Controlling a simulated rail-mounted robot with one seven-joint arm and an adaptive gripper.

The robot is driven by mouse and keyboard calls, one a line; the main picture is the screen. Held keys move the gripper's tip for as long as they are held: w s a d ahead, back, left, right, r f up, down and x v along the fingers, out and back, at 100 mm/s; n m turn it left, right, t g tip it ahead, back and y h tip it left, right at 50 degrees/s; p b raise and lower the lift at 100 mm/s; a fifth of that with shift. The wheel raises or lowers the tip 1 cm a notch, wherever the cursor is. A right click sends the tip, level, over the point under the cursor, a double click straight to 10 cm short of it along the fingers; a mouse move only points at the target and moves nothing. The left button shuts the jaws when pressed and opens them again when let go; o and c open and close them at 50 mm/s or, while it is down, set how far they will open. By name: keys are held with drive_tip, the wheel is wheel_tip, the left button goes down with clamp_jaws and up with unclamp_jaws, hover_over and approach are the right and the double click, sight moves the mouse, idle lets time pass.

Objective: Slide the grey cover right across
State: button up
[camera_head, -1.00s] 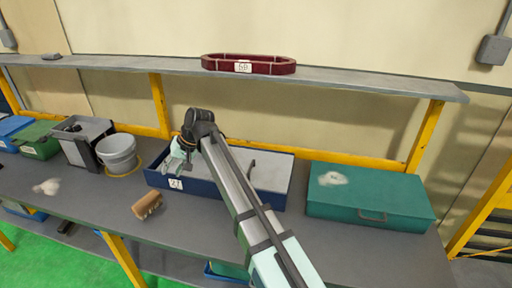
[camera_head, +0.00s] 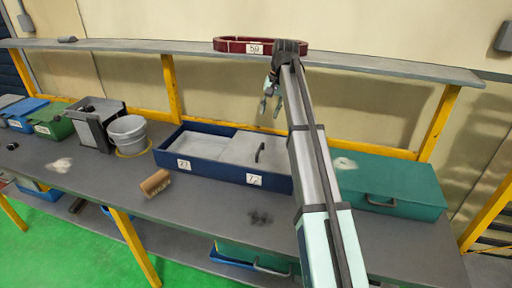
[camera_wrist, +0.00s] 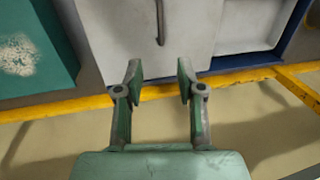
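The grey cover (camera_head: 247,147) lies over the right part of a long blue box (camera_head: 205,172) on the bench and has a dark upright handle (camera_head: 259,152). The box's left part is uncovered and shows a pale grey inside. In the wrist view the cover (camera_wrist: 115,40) and its handle (camera_wrist: 160,22) lie ahead of the fingers, with the open part on the right. My gripper (camera_head: 270,103) is up near the shelf, behind the box in the head view. Its fingers (camera_wrist: 159,76) are spread with nothing between them, apart from the handle.
A teal case (camera_head: 395,177) stands close to the box's right end, partly behind my arm. A grey bucket (camera_head: 127,132) is to the left, a brown brush-like block (camera_head: 155,182) in front. A shelf (camera_head: 380,62) with a red ring-shaped part (camera_head: 232,46) runs above.

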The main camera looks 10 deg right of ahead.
sight(260, 148)
drive_tip(key=a+f+p, duration=0.1)
drive_tip(key=f, duration=0.4)
drive_tip(key=w+a+f+p, duration=0.1)
drive_tip(key=f, duration=0.4)
drive_tip(key=a+f+p, duration=0.1)
drive_tip(key=f, duration=0.4)
drive_tip(key=shift+w+f+p, duration=0.2)
drive_tip(key=shift+f+p, duration=0.2)
clamp_jaws()
